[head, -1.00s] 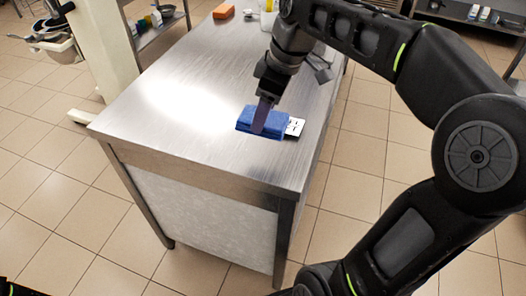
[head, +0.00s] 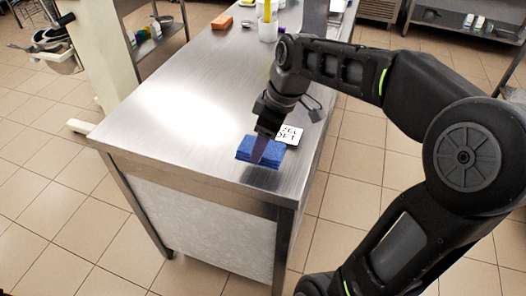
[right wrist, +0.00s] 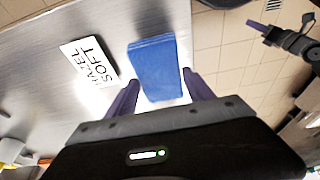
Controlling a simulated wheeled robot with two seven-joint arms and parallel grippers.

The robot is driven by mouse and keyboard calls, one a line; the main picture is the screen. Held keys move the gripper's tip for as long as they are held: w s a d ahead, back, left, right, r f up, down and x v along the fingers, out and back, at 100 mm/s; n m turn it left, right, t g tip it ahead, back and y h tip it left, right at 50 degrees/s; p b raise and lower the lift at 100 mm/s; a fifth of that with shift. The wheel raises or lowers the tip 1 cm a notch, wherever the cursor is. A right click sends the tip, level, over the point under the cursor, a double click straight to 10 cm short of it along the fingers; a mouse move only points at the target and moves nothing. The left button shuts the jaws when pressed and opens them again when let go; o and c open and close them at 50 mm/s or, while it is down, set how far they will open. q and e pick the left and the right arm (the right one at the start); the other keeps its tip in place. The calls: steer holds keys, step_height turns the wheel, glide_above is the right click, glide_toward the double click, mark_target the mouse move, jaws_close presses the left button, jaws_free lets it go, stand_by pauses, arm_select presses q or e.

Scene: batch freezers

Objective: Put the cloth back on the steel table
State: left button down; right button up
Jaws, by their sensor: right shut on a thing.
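The blue folded cloth (head: 245,149) is near the front right end of the steel table (head: 190,110). My right gripper (head: 268,138) points down and is shut on the cloth. In the right wrist view the cloth (right wrist: 155,68) lies between the two purple fingers (right wrist: 160,98). I cannot tell whether its underside touches the table top. My left gripper (right wrist: 263,18) shows only in the right wrist view, at the upper right, off the table side, with its purple fingers apart and empty.
A white lettered card (head: 290,135) lies beside the cloth, near the table's right edge. An orange block (head: 221,22) and a white container (head: 268,31) stand at the far end. The table's left and middle top is clear. A shelf (head: 465,22) stands at the back right.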

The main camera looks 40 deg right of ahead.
mark_target(276, 151)
steer(key=shift+f, duration=0.1)
steer(key=shift+f, duration=1.75)
steer(key=shift+f, duration=0.2)
steer(key=o, duration=1.2)
steer(key=shift+r, duration=0.1)
steer(key=v, duration=1.2)
steer(key=shift+r, duration=0.15)
